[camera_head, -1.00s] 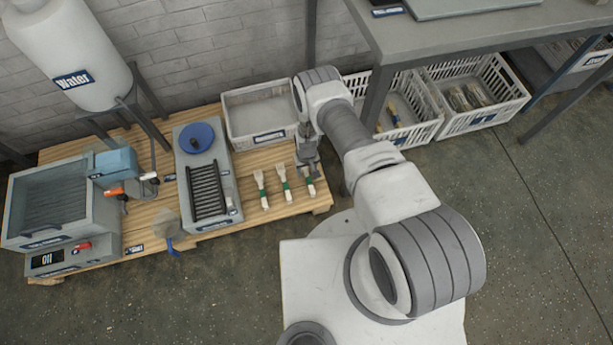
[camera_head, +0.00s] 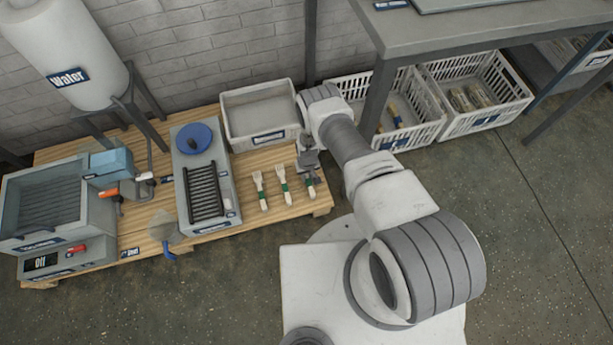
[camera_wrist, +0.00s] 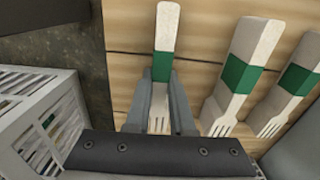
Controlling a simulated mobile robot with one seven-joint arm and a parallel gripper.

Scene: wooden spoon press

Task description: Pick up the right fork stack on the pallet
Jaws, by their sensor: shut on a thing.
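Three wooden fork stacks with green bands lie side by side near the pallet's right end. The right fork stack (camera_head: 309,186) is partly hidden by my gripper (camera_head: 309,166) in the head view. The middle stack (camera_head: 283,185) and the left stack (camera_head: 260,190) lie apart from the fingers. The wooden pallet (camera_head: 240,215) is under them. I cannot tell whether the held stack touches it.
A grey bin (camera_head: 255,112) stands behind the stacks. A grill-like unit (camera_head: 207,190) is to their left. The front-right pallet edge is close by.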

